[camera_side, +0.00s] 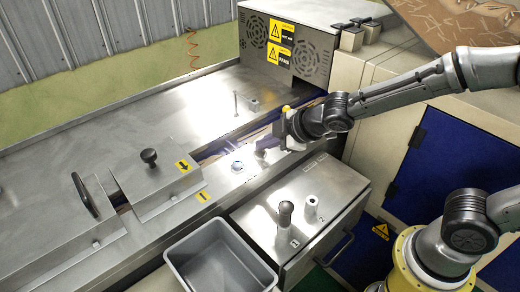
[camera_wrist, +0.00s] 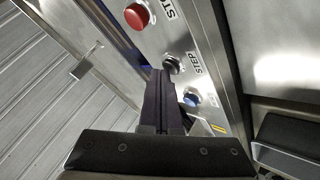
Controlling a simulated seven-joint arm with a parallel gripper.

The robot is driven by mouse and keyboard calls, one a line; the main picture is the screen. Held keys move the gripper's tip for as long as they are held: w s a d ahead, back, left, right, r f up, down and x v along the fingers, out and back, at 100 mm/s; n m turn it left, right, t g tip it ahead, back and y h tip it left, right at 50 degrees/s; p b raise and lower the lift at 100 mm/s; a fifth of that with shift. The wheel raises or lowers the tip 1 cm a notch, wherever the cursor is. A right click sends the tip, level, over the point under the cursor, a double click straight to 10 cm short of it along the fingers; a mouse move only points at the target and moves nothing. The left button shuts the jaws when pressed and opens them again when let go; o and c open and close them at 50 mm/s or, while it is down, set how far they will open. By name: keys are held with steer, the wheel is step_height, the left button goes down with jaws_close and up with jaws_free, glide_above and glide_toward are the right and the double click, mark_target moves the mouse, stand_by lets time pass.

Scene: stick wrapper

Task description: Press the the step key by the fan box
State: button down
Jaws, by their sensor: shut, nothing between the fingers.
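The step key (camera_wrist: 174,64) is a dark round button in a metal ring, labelled STEP, on the steel panel in the wrist view. My gripper (camera_wrist: 161,73) is shut and empty, its fingertips pointing at the panel just left of the step key. I cannot tell if they touch it. In the side view my gripper (camera_side: 262,148) is low over the steel machine top, in front of the fan box (camera_side: 288,48), and the key is not clear there. The fan box is grey with two fan grilles and yellow warning labels.
In the wrist view a red button (camera_wrist: 137,16) and a blue button (camera_wrist: 191,98) flank the step key. The side view shows a grey bin (camera_side: 219,258), a block with pegs (camera_side: 300,203) and a knobbed cover (camera_side: 150,177). A thin rod (camera_side: 236,103) stands on the machine top.

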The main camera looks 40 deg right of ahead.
steer(key=shift+r, duration=0.8)
steer(key=shift+r, duration=2.5)
steer(key=shift+r, duration=0.1)
stand_by(0.7)
step_height(320, 180, up, 4)
steer(key=shift+f, duration=0.15)
glide_above(265, 155)
steer(key=shift+s+a+f, duration=0.1)
steer(key=shift+a+f, duration=0.05)
steer(key=shift+f, duration=4.25)
